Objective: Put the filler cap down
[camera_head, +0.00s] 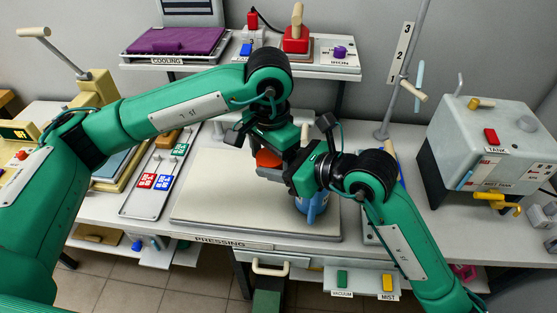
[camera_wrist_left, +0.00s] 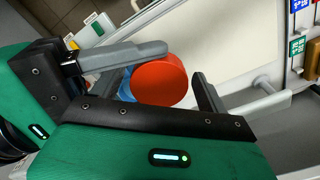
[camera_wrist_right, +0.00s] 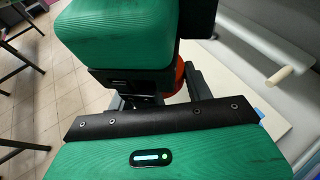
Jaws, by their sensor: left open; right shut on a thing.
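A round orange-red piece (camera_head: 268,158), which looks like the filler cap, shows below my left gripper (camera_head: 262,147), over the pressing board. In the left wrist view its flat disc (camera_wrist_left: 158,82) lies between the fingers of my left gripper (camera_wrist_left: 182,64), which is open. I cannot tell whether it touches the board or a finger. My right gripper (camera_head: 308,188) is shut at a blue container (camera_head: 313,203) over the board's right part; the hand hides the grip. In the right wrist view only an edge of the orange-red piece (camera_wrist_right: 181,78) shows behind the hand.
The pale pressing board (camera_head: 205,205) is clear on its left. A tray with red, blue and green tags (camera_head: 150,195) lies left of it. A grey tank (camera_head: 485,140) stands at the right. The cooling shelf and iron (camera_head: 296,38) are behind. Both hands are close together.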

